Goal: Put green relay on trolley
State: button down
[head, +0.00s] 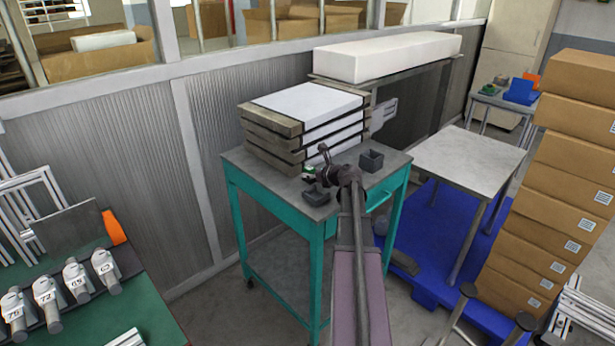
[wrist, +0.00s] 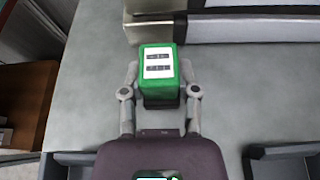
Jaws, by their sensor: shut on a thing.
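The green relay (wrist: 158,72) has a white label on its top face and sits between the two fingers of my gripper (wrist: 159,92) in the wrist view. My gripper is shut on it. In the head view my gripper (head: 316,168) is over the grey top of the teal trolley (head: 234,160), in front of the stacked panels. Only a small bit of the relay (head: 307,168) shows there, the rest hidden by my gripper. I cannot tell whether the relay touches the trolley top.
A stack of white panels with wooden edges (head: 305,105) fills the trolley's back. Small dark bins stand on its top, one to the right (head: 371,160) and one nearer the front (head: 315,196). A grey table (head: 470,155) and stacked cardboard boxes (head: 545,195) stand to the right.

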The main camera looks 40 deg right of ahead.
jog(key=shift+f, duration=0.15)
jog(key=shift+c, duration=1.8)
grip_release()
jog(key=shift+r, duration=0.2)
jog(key=p+v, duration=0.4)
jog(key=v, duration=0.6)
jog(key=shift+s+r, duration=0.15)
jog(key=shift+p+v, duration=0.35)
jog(key=shift+v, duration=0.45)
